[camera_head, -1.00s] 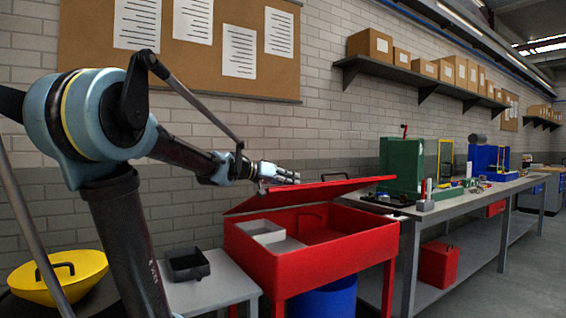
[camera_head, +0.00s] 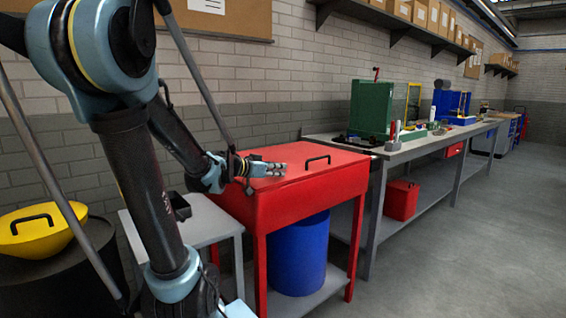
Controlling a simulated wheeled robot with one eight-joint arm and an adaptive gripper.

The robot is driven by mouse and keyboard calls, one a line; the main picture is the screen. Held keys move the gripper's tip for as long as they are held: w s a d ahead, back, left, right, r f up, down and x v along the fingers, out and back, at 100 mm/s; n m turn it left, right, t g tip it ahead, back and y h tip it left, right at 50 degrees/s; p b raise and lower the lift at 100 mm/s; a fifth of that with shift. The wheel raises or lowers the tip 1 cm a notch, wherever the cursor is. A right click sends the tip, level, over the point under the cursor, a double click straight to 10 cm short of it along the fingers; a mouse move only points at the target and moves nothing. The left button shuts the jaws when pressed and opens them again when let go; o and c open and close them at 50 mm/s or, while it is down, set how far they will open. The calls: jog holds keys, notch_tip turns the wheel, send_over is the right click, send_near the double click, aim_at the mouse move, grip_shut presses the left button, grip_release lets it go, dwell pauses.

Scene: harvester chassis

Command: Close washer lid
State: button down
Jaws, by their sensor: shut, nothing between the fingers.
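The washer is a red cabinet (camera_head: 320,195) on red legs. Its red lid (camera_head: 300,164) lies flat on top, down over the basin, with a black handle (camera_head: 317,160) near its front right. I see no gap along the visible edge, and the inside of the basin is hidden. My gripper (camera_head: 280,169) is shut and empty, low over the left part of the lid, pointing right. I cannot tell whether its fingertips touch the lid.
A blue drum (camera_head: 298,255) stands under the washer. A long workbench (camera_head: 400,150) stands to the right. The floor at front right is clear.

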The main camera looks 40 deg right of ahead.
jog(key=shift+f, duration=0.35)
jog(key=shift+s+a+f, duration=0.15)
jog(key=shift+s+f, duration=0.2)
jog(key=shift+f, duration=0.05)
jog(key=shift+r, duration=0.1)
jog(key=shift+w+r, duration=0.4)
jog(key=shift+r, duration=0.05)
notch_tip(320, 180, up, 3)
jog(key=shift+r, duration=0.2)
jog(key=v, duration=0.8)
jog(key=shift+r, duration=0.1)
jog(key=shift+v, duration=0.85)
